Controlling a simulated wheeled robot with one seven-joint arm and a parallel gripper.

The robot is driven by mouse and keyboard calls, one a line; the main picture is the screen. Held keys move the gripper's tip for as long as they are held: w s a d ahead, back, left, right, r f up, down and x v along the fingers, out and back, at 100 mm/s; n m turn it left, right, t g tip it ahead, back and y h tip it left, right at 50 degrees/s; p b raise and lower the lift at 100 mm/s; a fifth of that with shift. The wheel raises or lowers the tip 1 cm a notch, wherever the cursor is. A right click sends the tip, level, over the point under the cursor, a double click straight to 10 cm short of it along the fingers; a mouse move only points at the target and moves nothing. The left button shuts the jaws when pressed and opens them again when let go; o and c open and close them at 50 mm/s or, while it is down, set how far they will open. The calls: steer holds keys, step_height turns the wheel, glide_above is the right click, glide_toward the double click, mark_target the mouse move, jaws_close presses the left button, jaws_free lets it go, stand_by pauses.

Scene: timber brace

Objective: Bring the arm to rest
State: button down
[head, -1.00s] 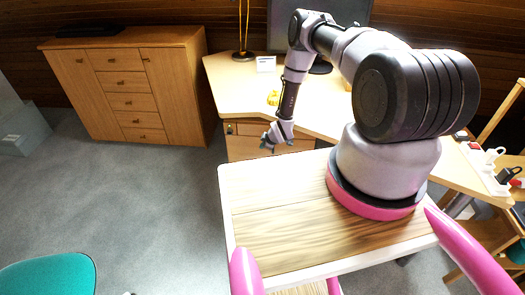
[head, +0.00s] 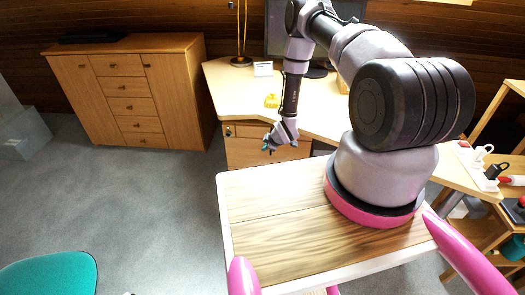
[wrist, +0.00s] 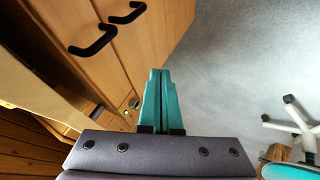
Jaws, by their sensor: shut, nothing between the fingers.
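My gripper (head: 269,150) hangs down in the head view, in front of the desk drawers and above the far edge of my wood-topped base. In the wrist view its teal fingers (wrist: 159,98) lie together, with nothing between them. It touches nothing that I can see. My arm is bent, with the forearm pointing down.
A desk (head: 228,95) stands ahead, bearing a yellow object (head: 271,101), a card (head: 263,69) and a monitor. A wooden cabinet (head: 180,95) is at the back left. A teal chair seat (head: 50,275) is at the lower left. Grey floor (head: 130,200) is open on the left.

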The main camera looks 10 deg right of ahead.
steer(key=w+d+r+m+h, duration=0.1)
steer(key=w+d+r+m, duration=0.15)
steer(key=r, duration=0.85)
steer(key=w+d+r+m, duration=0.1)
steer(key=w+r, duration=0.2)
steer(key=r, duration=0.9)
steer(key=s+d+r+m+h, duration=0.1)
steer(key=s+r+m, duration=0.1)
steer(key=r, duration=0.9)
steer(key=s+d+r+m, duration=0.1)
steer(key=s+r+m, duration=0.15)
steer(key=r, duration=0.85)
steer(key=s+r+m, duration=0.5)
steer(key=s+r, duration=0.8)
steer(key=r, duration=0.3)
steer(key=s+a+r+m, duration=0.1)
steer(key=s+r+m, duration=0.1)
steer(key=s, duration=0.7)
steer(key=s+a+r+m+y, duration=0.1)
steer(key=s+r, duration=0.4)
steer(key=s, duration=0.5)
steer(key=shift+s+a+m, duration=0.15)
steer(key=shift+a+m, duration=0.05)
steer(key=shift+m, duration=0.5)
